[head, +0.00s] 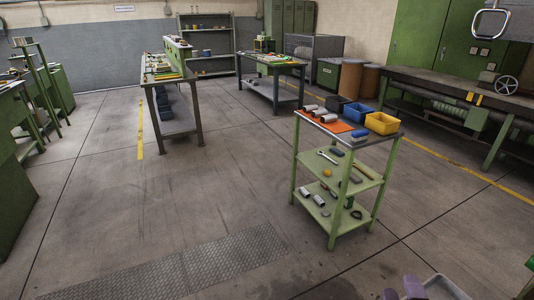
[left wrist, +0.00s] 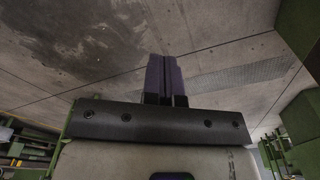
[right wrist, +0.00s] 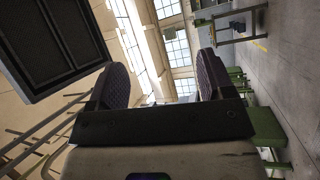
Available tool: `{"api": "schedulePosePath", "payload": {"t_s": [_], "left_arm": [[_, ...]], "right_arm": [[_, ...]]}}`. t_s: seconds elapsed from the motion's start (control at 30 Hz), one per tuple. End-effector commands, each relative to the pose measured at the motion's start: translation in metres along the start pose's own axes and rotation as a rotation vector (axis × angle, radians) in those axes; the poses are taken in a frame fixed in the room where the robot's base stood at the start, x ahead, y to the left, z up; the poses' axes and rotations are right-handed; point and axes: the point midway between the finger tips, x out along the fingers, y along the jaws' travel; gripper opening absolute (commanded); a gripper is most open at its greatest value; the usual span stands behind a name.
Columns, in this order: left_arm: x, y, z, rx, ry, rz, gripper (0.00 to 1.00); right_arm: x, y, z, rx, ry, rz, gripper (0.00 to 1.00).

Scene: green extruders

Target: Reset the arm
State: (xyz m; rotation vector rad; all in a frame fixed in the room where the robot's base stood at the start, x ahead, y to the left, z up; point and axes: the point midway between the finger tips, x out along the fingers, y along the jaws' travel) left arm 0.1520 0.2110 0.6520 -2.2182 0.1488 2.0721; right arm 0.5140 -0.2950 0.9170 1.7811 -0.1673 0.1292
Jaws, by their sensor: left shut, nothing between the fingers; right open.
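My right gripper (head: 402,291) shows at the bottom right edge of the head view, with purple finger pads and part of its pale body. In the right wrist view my right gripper (right wrist: 165,74) has its two fingers wide apart, with nothing between them. My left gripper (left wrist: 165,58) shows in the left wrist view with its purple fingers together and empty, over bare concrete floor. It does not show in the head view. Neither gripper touches anything that I can see.
A green cart (head: 345,137) with bins, tools and parts stands right of centre. Workbenches stand at the back (head: 178,80), at the left edge (head: 20,150) and along the right wall (head: 440,84). The floor (head: 130,205) between is open, with a metal floor plate (head: 190,268) in front.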

Motion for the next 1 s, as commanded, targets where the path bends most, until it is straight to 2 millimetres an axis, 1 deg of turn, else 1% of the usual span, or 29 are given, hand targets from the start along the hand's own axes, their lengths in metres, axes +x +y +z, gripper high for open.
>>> {"api": "schedulePosePath", "payload": {"t_s": [0.03, 0.13, 0.23, 0.33, 0.37, 0.47, 0.5, 0.57, 0.6, 0.7, 0.87, 1.0], "left_arm": [[-0.002, 0.000, -0.002, -0.002, 0.009, 0.002, 0.00], [-0.008, 0.000, -0.005, -0.005, 0.030, 0.006, 0.00], [-0.018, -0.001, -0.011, -0.007, 0.053, 0.010, 0.00], [-0.030, -0.002, -0.018, -0.006, 0.077, 0.013, 0.00], [-0.034, -0.002, -0.020, -0.006, 0.085, 0.013, 0.00], [-0.052, -0.004, -0.029, -0.001, 0.114, 0.013, 0.00], [-0.059, -0.005, -0.033, 0.001, 0.126, 0.012, 0.00], [-0.072, -0.006, -0.039, 0.006, 0.144, 0.010, 0.00], [-0.081, -0.007, -0.043, 0.009, 0.155, 0.008, 0.00], [-0.100, -0.010, -0.053, 0.015, 0.181, 0.002, 0.00], [-0.126, -0.013, -0.067, 0.023, 0.211, -0.010, 0.00], [-0.146, -0.016, -0.077, 0.029, 0.232, -0.018, 0.00]], "right_arm": [[-0.003, -0.001, 0.010, 0.094, -0.097, -0.035, 0.75], [-0.016, -0.011, 0.028, 0.278, -0.292, -0.134, 0.75], [-0.040, -0.027, 0.035, 0.435, -0.465, -0.260, 0.75], [-0.071, -0.045, 0.033, 0.560, -0.611, -0.403, 0.75], [-0.082, -0.050, 0.031, 0.592, -0.648, -0.450, 0.75], [-0.123, -0.063, 0.016, 0.691, -0.762, -0.624, 0.75], [-0.139, -0.067, 0.008, 0.724, -0.790, -0.690, 0.75], [-0.161, -0.069, -0.006, 0.775, -0.817, -0.778, 0.75], [-0.175, -0.069, -0.016, 0.814, -0.823, -0.825, 0.75], [-0.203, -0.066, -0.033, 0.886, -0.845, -0.898, 0.75], [-0.246, -0.065, -0.045, 0.943, -0.932, -0.973, 0.75], [-0.286, -0.065, -0.054, 0.965, -1.016, -1.047, 0.75]]}}
